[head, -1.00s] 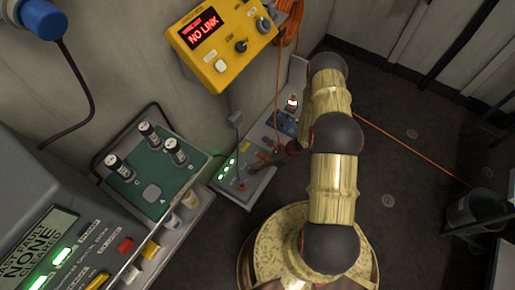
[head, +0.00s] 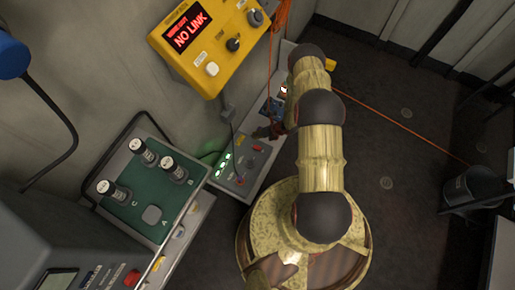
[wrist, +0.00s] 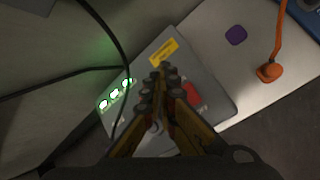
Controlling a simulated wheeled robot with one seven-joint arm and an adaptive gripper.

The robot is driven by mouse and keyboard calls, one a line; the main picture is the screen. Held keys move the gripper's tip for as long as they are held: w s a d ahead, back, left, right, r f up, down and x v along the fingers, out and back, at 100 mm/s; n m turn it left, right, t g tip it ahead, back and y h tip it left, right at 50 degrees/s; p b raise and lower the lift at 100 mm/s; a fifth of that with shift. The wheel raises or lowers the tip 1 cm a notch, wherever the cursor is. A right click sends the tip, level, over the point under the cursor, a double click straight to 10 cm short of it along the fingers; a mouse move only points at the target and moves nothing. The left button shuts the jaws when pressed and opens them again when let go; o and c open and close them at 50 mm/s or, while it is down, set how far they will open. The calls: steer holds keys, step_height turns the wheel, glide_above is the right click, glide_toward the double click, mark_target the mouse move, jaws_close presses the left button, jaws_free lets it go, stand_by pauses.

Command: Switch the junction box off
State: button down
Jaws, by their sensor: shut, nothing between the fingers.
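The junction box appears to be the grey box (head: 236,178) with green lights, low by the wall in the head view. In the wrist view the grey box (wrist: 143,65) fills the middle, with three green lights (wrist: 115,94) lit on its left side. A yellow label (wrist: 163,53) and a red part (wrist: 192,94) show on its top. My gripper (wrist: 162,68) is shut and empty, in front of the box top. It hides part of the top; whether it touches the box cannot be told. In the head view my gripper (head: 268,131) is small and dark.
A yellow panel (head: 220,52) reading NO LINK hangs above. A green board (head: 150,165) with several cylinders stands left. Black cables (wrist: 105,35) cross the wrist view's left. An orange cord plug (wrist: 269,72) and purple patch (wrist: 236,35) lie right of the box.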

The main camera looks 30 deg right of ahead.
steer(key=b, duration=0.4)
glide_above(258, 146)
steer(key=f, duration=0.6)
steer(key=shift+w+a+f, duration=0.1)
steer(key=shift+a+f, duration=0.15)
steer(key=shift+d+f, duration=0.1)
steer(key=shift+f, duration=1)
steer(key=shift+s+f, duration=0.2)
steer(key=shift+f, duration=0.2)
